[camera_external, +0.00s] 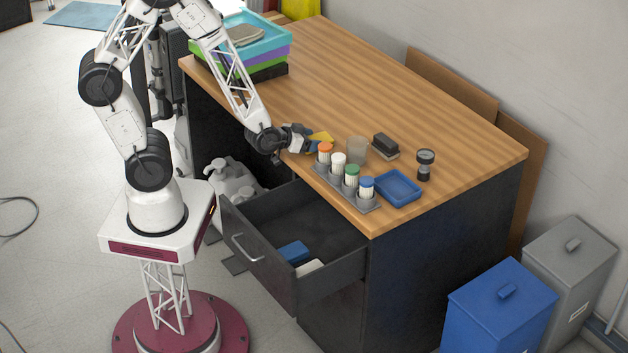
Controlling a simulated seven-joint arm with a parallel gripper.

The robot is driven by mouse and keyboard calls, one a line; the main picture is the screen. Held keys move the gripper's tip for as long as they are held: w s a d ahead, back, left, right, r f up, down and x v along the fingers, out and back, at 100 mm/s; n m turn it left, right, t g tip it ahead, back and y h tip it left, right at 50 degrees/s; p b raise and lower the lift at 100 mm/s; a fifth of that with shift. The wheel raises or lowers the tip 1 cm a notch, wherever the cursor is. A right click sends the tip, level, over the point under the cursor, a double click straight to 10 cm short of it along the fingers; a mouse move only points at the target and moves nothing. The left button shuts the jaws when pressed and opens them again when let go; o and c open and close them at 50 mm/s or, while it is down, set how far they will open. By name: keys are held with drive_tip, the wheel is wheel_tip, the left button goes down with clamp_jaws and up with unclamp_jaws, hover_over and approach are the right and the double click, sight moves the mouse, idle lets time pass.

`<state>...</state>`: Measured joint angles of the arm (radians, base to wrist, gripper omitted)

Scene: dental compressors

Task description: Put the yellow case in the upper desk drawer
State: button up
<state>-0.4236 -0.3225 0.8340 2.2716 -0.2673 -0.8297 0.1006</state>
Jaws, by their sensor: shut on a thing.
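The yellow case (322,137) is at the front edge of the wooden desk top (375,85), left of the row of bottles. My gripper (311,140) reaches in from the left at desk height and is shut on the yellow case; its fingertips partly hide it. I cannot tell whether the case touches the desk. The upper desk drawer (262,250) is pulled open below and in front of the gripper. A blue item (292,252) and a white item (310,267) lie inside, toward its right front; the rest of its floor is bare.
A grey rack (330,187) with several capped bottles stands right beside the gripper. A blue tray (397,188), a clear cup (356,150), a black block (385,146) and a small dark timer-like object (425,164) stand nearby. Stacked coloured trays (260,50) sit at the desk's far left.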

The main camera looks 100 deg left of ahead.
drive_tip(key=shift+r, duration=0.8)
wheel_tip(320, 180, up, 2)
drive_tip(key=shift+r, duration=0.1)
drive_tip(key=s+d, duration=0.3)
drive_tip(key=s, duration=0.4)
drive_tip(key=s+d+r, duration=0.1)
drive_tip(key=s+d, duration=0.3)
drive_tip(key=s, duration=0.3)
drive_tip(key=shift+d, duration=0.15)
drive_tip(key=shift+s, duration=0.15)
